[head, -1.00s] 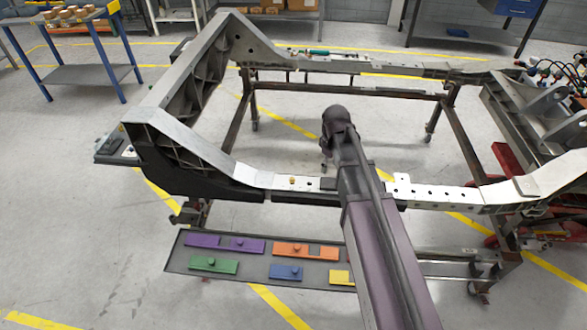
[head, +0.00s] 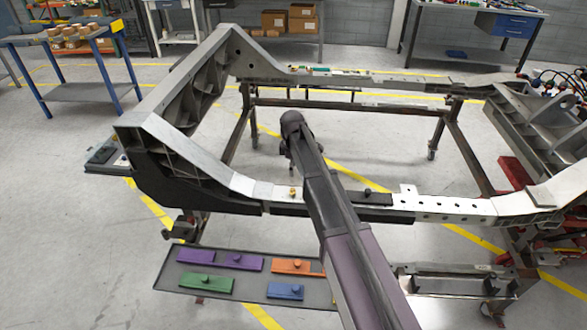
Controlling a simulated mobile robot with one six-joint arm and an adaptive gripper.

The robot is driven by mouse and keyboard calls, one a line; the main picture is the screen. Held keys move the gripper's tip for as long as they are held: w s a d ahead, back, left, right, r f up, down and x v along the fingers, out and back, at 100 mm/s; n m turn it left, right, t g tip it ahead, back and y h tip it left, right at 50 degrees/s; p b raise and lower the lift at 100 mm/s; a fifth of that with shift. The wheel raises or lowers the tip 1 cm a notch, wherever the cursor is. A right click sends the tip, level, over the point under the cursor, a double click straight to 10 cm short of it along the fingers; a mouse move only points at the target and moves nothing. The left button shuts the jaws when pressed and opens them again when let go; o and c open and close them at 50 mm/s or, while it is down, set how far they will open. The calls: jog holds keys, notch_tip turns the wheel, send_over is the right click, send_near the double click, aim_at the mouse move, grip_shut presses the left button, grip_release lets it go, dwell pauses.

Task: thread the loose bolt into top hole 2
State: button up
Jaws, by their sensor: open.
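A small brass-coloured bolt (head: 292,191) stands upright on the near rail of the chassis (head: 262,190), just left of my arm. A dark plate (head: 380,199) lies on the same rail to the right of my arm, with a dark knob or bolt head (head: 367,190) on it. Several holes (head: 427,203) show in the rail further right; I cannot tell which is top hole 2. My gripper (head: 286,153) hangs below the dark wrist, beyond the near rail and apart from the bolt. It is open, but its fingers are small and mostly hidden by the wrist.
A grey tray (head: 235,287) with purple, orange, green and blue blocks lies in front of the chassis, partly behind my arm. The frame's raised left side (head: 175,95) stands tall. The middle of the frame is open down to the floor.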

jog(key=shift+f, duration=0.1)
jog(key=b, duration=0.6)
send_over(292, 189)
notch_tip(292, 189, down, 6)
jog(key=shift+r, duration=0.1)
jog(key=shift+d+f+b, duration=0.1)
jog(key=shift+f+b, duration=2.9)
jog(key=shift+b, duration=0.05)
dwell(0.3)
jog(key=shift+r, duration=0.2)
dwell(0.4)
grip_shut()
jog(key=shift+n, duration=2)
